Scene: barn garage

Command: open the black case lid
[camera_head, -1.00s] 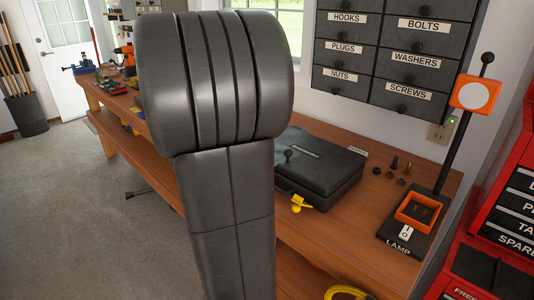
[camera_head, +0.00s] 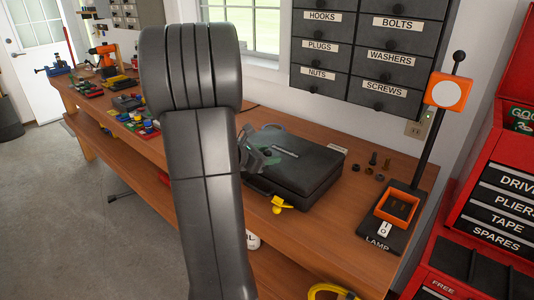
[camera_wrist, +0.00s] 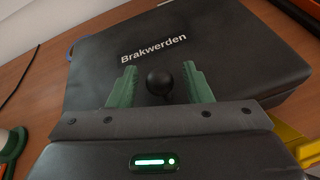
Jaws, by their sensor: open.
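The black case (camera_head: 300,170) lies flat on the wooden workbench with its lid down. In the wrist view the case lid (camera_wrist: 240,60) carries the white word "Brakwerden" and a round black knob (camera_wrist: 159,82). My gripper (camera_wrist: 160,85) is open, with its green fingers on either side of the knob; I cannot tell whether they touch it. In the head view my gripper (camera_head: 258,150) is at the left part of the case, partly hidden by my arm. A yellow latch-like piece (camera_head: 280,204) is at the case's front.
The workbench (camera_head: 330,225) has small bolts and nuts (camera_head: 373,160) right of the case. A lamp (camera_head: 400,210) with an orange tray stands further right, beside a red tool cabinet (camera_head: 500,190). Labelled drawers (camera_head: 375,45) hang above. Several tools lie on the bench to the left.

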